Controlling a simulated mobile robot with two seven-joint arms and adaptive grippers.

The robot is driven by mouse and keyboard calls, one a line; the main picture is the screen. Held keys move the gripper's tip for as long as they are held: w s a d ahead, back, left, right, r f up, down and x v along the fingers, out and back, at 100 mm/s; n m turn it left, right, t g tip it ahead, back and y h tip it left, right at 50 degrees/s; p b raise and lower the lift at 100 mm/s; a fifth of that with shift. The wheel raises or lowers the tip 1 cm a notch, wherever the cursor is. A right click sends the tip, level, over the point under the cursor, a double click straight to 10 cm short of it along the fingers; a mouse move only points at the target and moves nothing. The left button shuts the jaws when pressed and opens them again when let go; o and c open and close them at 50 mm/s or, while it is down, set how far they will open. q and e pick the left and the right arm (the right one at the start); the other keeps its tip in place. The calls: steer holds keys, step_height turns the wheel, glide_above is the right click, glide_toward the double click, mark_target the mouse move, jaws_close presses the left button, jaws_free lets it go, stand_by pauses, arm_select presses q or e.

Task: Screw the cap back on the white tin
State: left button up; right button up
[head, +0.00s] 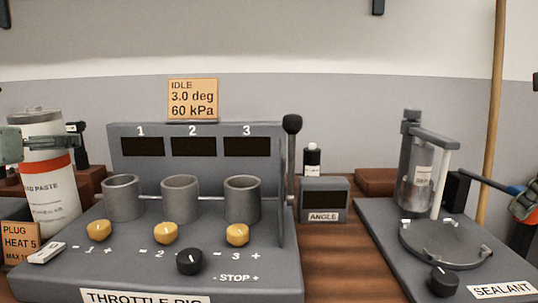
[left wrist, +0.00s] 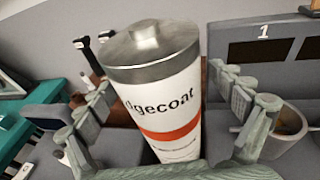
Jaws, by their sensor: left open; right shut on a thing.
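The white tin (head: 50,188) stands at the left in the head view, with an orange band and a grey metal top. In the left wrist view the white tin (left wrist: 170,104) fills the middle and reads "dgecoat". A flat raised disc shows on its metal top; I cannot tell whether this is the cap. My left gripper (left wrist: 170,122) is open, one finger on each side of the tin; it also shows at the head view's left edge (head: 12,142). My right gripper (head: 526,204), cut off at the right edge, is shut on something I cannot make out.
The throttle rig (head: 70,268) with three grey cups takes up the left and middle. The sealant stand (head: 385,235) with its round plate and upright cylinder is at the right. A small dark bottle (head: 312,160) stands behind the angle box (head: 324,201).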

mark_target(37, 126)
arm_select(q)
steer(key=c, duration=1.9)
steer(key=shift+r, duration=0.1)
steer(key=shift+c, duration=0.4)
steer(key=shift+r, duration=0.15)
step_height(37, 126, up, 2)
steer(key=shift+r+p, duration=0.25)
steer(key=shift+p, duration=0.25)
steer(key=shift+r, duration=3.6)
